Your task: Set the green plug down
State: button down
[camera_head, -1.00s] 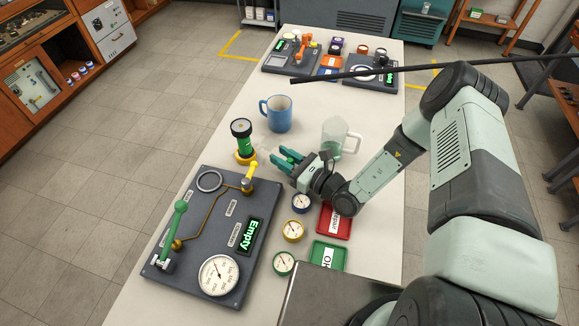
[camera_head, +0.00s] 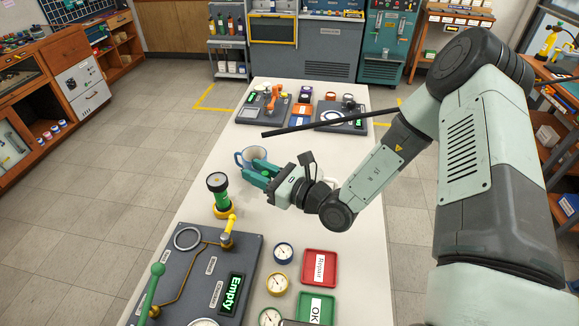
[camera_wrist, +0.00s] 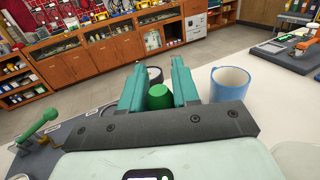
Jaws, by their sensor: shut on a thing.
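My gripper (camera_head: 260,178) is over the table near the blue mug, its teal fingers pointing left in the head view. In the wrist view, the green plug (camera_wrist: 159,97) sits between the two fingers of my gripper (camera_wrist: 158,72), which is shut on it. Only its rounded green end shows there; in the head view I cannot make it out clearly. The blue mug (camera_head: 252,154) stands just behind the fingers; in the wrist view the mug (camera_wrist: 231,85) is right of them.
A green cylinder with a black cap (camera_head: 221,195) stands on a yellow base, left of my gripper. The dark board (camera_head: 197,270) reads "Empty". Several gauges lie beside a red tray (camera_head: 335,266) and a green tray (camera_head: 330,307). White tabletop (camera_head: 262,222) is free below my gripper.

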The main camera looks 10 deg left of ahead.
jog(key=w+d+r+m+t+h, duration=0.1)
jog(key=w+d+m+t+h, duration=0.2)
jog(key=w, duration=2.5)
jog(key=shift+t+y, duration=0.3)
jog(key=shift+t, duration=0.3)
jog(key=shift+w+d+f, duration=0.1)
jog(key=shift+d+f, duration=0.1)
jog(key=shift+f, duration=2.2)
jog(key=shift+w+d+f, duration=0.1)
jog(key=shift+d+f, duration=0.15)
jog(key=shift+f, duration=2.2)
jog(key=shift+w+d+f, duration=0.1)
jog(key=shift+d+f, duration=0.1)
jog(key=shift+f, duration=2.2)
jog(key=shift+f, duration=0.1)
jog(key=c, duration=0.8)
grip_release()
